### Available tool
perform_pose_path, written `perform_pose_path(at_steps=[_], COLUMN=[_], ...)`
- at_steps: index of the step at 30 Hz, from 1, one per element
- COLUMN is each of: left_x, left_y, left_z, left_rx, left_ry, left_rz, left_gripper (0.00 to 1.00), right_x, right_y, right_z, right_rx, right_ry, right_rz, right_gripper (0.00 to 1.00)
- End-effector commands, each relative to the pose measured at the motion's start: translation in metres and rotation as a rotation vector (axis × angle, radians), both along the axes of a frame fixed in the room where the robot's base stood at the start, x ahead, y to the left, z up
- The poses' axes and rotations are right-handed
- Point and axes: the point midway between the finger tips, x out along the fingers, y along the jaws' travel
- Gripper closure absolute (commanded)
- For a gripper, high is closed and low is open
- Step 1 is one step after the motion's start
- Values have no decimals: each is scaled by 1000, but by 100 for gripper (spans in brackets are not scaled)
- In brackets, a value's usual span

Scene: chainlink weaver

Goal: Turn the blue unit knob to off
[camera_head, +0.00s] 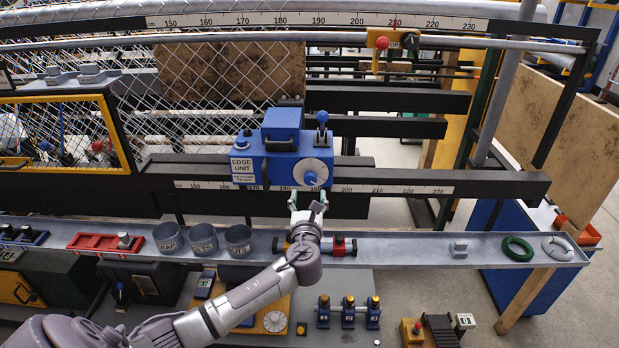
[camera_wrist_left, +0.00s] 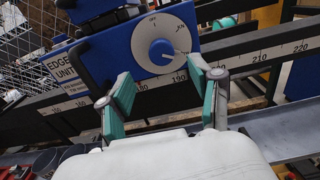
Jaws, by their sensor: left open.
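The blue edge unit (camera_head: 262,160) sits on a black rail with a ruled scale. Its front carries a round white dial with a blue knob (camera_head: 311,178) at its centre. In the left wrist view the knob (camera_wrist_left: 162,52) shows close up, with small markings around the dial; I cannot read its setting surely. My left gripper (camera_head: 308,198) is just below and in front of the dial. In the left wrist view its green-padded fingers (camera_wrist_left: 160,76) are spread apart, below and to either side of the knob, with nothing between them. My right gripper is out of view.
A grey shelf (camera_head: 400,248) runs below the rail, holding several grey cups, a red tray (camera_head: 105,243) and a green ring (camera_head: 518,248). A blue ball-topped lever (camera_head: 322,118) stands on the unit. Chain-link mesh hangs behind.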

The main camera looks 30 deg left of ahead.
Motion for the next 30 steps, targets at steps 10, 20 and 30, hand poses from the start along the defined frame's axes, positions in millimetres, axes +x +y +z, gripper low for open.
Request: perform_pose_path(at_steps=[10, 20, 30], left_x=[57, 73, 72], left_y=[35, 44, 44], left_z=[0, -1, -1], left_rx=[-3, -3, -3], left_ry=[1, 1, 1], left_rz=[2, -2, -1], left_gripper=[36, 36, 63], right_x=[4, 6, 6], right_y=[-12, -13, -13], right_z=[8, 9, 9], right_rx=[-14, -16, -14], right_ry=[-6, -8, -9], right_rz=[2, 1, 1], right_gripper=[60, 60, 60])
